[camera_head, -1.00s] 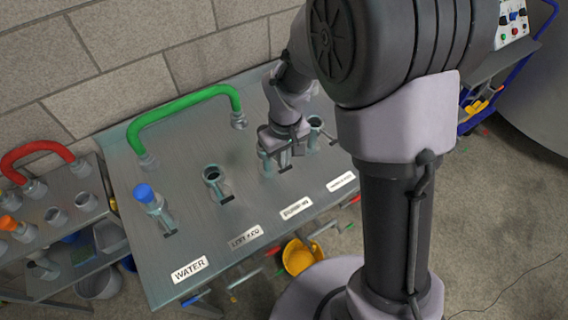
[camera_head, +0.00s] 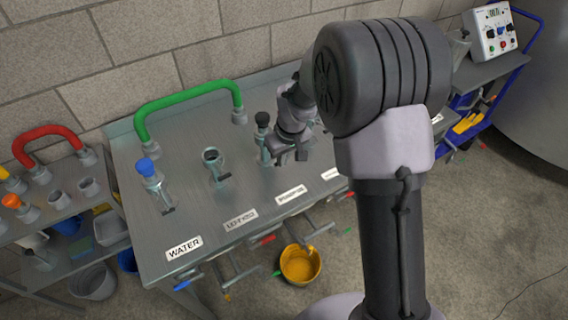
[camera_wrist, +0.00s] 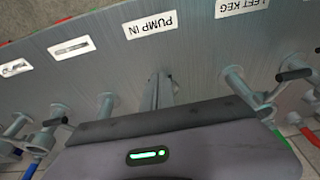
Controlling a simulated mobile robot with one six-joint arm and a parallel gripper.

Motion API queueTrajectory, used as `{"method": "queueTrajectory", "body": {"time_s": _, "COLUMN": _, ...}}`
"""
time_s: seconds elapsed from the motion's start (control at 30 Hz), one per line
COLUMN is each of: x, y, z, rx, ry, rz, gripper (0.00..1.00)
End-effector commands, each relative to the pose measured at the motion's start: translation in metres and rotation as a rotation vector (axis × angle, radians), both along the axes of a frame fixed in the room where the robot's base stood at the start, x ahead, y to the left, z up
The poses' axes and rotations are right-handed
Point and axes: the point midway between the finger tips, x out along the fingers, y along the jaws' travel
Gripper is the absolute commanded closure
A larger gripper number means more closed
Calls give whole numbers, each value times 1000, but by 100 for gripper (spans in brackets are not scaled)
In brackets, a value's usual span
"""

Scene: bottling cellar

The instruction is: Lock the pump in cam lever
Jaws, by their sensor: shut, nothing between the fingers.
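The PUMP IN label (camera_head: 290,193) is on the grey sloped panel (camera_head: 215,110), and it shows upside down in the wrist view (camera_wrist: 150,25). Behind it stands a black-topped fitting (camera_head: 262,120) on a port. My gripper (camera_head: 290,158) is just right of this port, low over the panel; it partly hides the cam lever area, so I cannot tell the lever's position. In the wrist view my fingers (camera_wrist: 160,92) are shut and empty. A port (camera_wrist: 232,75) stands to their right. A black lever handle (camera_wrist: 295,75) is farther right; its port is unclear.
A blue-topped fitting (camera_head: 147,167) stands at WATER and an open port (camera_head: 212,158) at LEFT KEG. A green pipe (camera_head: 185,97) arches behind them. A rack with a red pipe (camera_head: 45,132) is at left. A yellow bucket (camera_head: 300,264) is on the floor below.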

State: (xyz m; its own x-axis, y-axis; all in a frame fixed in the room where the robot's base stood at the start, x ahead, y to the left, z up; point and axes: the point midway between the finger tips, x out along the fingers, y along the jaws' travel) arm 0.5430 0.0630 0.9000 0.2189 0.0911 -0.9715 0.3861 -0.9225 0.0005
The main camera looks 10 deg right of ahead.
Motion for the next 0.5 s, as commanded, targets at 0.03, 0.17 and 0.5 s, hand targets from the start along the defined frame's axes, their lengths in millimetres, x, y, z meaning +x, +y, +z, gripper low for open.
{"method": "queueTrajectory", "body": {"time_s": 0.03, "x": 3, "y": 0, "z": -6, "rx": 0, "ry": 2, "rz": 0, "gripper": 100}}
{"method": "queueTrajectory", "body": {"time_s": 0.17, "x": 8, "y": 0, "z": -17, "rx": -1, "ry": 2, "rz": 0, "gripper": 100}}
{"method": "queueTrajectory", "body": {"time_s": 0.5, "x": 14, "y": 3, "z": -38, "rx": 0, "ry": 2, "rz": 0, "gripper": 100}}
